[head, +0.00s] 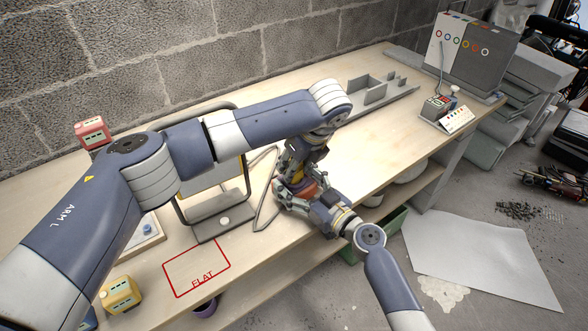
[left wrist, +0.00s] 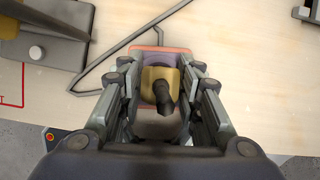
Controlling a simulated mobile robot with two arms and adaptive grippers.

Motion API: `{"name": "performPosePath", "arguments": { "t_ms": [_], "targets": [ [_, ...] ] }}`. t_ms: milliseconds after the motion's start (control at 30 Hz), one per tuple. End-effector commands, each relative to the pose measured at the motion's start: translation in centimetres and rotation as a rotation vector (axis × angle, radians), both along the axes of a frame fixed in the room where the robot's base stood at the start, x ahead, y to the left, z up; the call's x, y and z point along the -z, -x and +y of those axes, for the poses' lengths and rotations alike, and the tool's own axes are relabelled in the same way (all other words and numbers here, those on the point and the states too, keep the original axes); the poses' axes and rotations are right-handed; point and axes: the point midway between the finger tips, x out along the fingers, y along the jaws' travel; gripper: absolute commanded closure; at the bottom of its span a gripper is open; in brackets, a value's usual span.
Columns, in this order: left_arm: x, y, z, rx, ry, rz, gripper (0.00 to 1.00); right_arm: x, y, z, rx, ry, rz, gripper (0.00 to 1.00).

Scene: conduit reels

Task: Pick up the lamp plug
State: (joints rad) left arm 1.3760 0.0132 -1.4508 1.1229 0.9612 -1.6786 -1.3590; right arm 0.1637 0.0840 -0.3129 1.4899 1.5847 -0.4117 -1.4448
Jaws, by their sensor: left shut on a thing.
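A yellow plug-like piece with a dark stem, likely the lamp plug (left wrist: 150,79), sits between the fingers of my left gripper (left wrist: 161,88) in the left wrist view. The left gripper (head: 298,176) is shut on it, pointing down above the table. A reddish block (head: 308,190) lies just beyond and below the plug; whether they touch is unclear. My right gripper (head: 288,193) reaches in from the lower right beside this block. Its fingertips are largely hidden, so its grip is unclear. The lamp (head: 208,237), with a grey tube frame, stands left, partly behind my left arm.
A thin bent grey line (head: 262,193) runs on the table (head: 245,255) between lamp and grippers. A red FLAT outline (head: 196,268) is at the front. Red (head: 92,131) and yellow (head: 121,293) blocks stand left. A grey tray (head: 368,92) is behind; the right tabletop is mostly clear.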

Motion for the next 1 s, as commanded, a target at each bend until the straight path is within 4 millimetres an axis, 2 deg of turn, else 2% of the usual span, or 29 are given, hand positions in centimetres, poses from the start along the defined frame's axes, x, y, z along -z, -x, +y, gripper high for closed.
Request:
{"name": "performPosePath", "arguments": {
  "t_ms": [233,700,1000],
  "targets": [
    [-0.7,0.0,0.0,-0.001,0.000,-0.002,0.91,0.1,0.0,0.0,0.001,0.001,0.001,0.58],
    [-9.0,0.0,0.0,-0.001,0.001,-0.002,0.91,0.1,0.0,0.0,0.000,0.001,0.002,0.58],
    [-10.6,0.0,0.0,0.000,0.000,0.000,0.91,0.1,0.0,0.0,0.000,0.001,0.002,0.58]
  ]
}}
